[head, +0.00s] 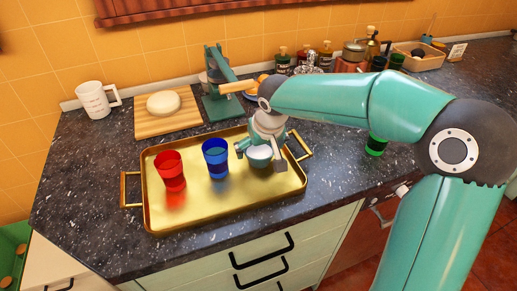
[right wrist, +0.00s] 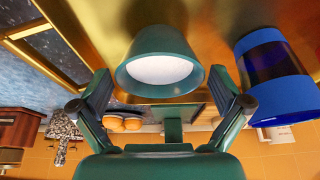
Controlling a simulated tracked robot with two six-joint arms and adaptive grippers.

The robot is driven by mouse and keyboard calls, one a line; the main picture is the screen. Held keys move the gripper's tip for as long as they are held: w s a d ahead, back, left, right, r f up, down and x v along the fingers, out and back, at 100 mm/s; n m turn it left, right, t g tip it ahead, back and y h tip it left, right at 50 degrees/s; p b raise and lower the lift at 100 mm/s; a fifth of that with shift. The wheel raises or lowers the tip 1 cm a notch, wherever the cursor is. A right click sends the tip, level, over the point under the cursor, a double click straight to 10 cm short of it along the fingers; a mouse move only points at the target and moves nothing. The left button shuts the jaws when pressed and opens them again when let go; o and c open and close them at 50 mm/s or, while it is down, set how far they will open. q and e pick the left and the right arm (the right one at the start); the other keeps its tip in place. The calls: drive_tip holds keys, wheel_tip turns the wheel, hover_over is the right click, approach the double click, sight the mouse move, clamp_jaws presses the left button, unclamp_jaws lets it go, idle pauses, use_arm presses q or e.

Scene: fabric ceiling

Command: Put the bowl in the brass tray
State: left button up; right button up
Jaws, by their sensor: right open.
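The bowl (head: 259,153) is small, teal outside and white inside. It is over the right part of the brass tray (head: 180,219) and looks set down on it, upright. In the right wrist view the bowl (right wrist: 160,47) is just beyond the fingers, with the gold tray surface (right wrist: 205,20) behind it. My right gripper (head: 260,159) is open, with a finger on each side of the bowl. The wrist view shows gaps between the fingers (right wrist: 162,88) and the bowl. My left gripper is not in view.
A red cup (head: 170,171) and a blue cup (head: 216,159) stand in the tray, the blue one close left of the bowl. A cutting board (head: 150,125), a white mug (head: 95,101) and a teal appliance (head: 222,105) stand behind. A green glass (head: 376,145) is at right.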

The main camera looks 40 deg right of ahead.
drive_tip(key=v, duration=1.1)
drive_tip(key=shift+s+r, duration=0.25)
drive_tip(key=shift+a+p, duration=0.1)
drive_tip(key=shift+p, duration=0.2)
